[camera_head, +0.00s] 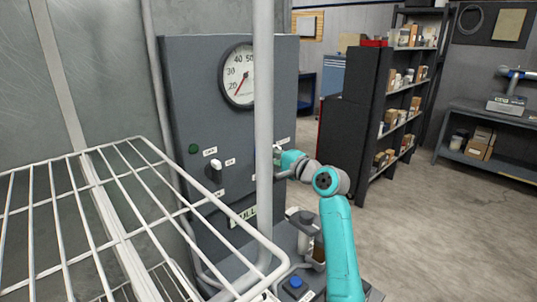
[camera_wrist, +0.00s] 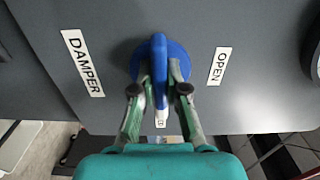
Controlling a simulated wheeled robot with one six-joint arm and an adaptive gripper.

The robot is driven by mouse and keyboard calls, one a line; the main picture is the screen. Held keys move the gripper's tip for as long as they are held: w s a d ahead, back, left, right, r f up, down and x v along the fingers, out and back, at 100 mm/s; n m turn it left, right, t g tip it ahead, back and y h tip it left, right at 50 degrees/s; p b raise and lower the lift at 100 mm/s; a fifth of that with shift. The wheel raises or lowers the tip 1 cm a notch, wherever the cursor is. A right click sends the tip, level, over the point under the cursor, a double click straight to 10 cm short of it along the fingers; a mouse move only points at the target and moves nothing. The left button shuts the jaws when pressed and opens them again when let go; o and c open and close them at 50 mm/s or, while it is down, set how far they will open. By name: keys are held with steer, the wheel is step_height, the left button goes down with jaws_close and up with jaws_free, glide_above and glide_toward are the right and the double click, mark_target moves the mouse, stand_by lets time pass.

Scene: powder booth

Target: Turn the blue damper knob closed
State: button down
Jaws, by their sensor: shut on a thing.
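The blue damper knob (camera_wrist: 158,60) is on the grey panel, with its raised ridge running up and down in the wrist view. The DAMPER label (camera_wrist: 82,63) is to its left and the OPEN label (camera_wrist: 219,66) to its right. A small label (camera_wrist: 161,118) below the knob is mostly hidden between my fingers. My gripper (camera_wrist: 159,82) is shut on the knob's ridge, one finger on each side. In the head view my gripper (camera_head: 282,153) is at the panel's right side, just past the white post, and the knob cannot be made out clearly.
The white vertical post (camera_head: 263,120) stands in front of the control panel (camera_head: 180,80). A white wire rack (camera_head: 80,215) fills the lower left. The panel carries a gauge (camera_head: 238,77) and a white knob (camera_head: 215,165). A blue button (camera_head: 296,282) is below. Open floor (camera_head: 430,220) lies right.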

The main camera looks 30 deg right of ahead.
steer(key=shift+f+m, duration=0.1)
steer(key=shift+m, duration=0.2)
steer(key=c, duration=1.2)
jaws_free()
steer(key=shift+s, duration=0.1)
steer(key=v, duration=1.2)
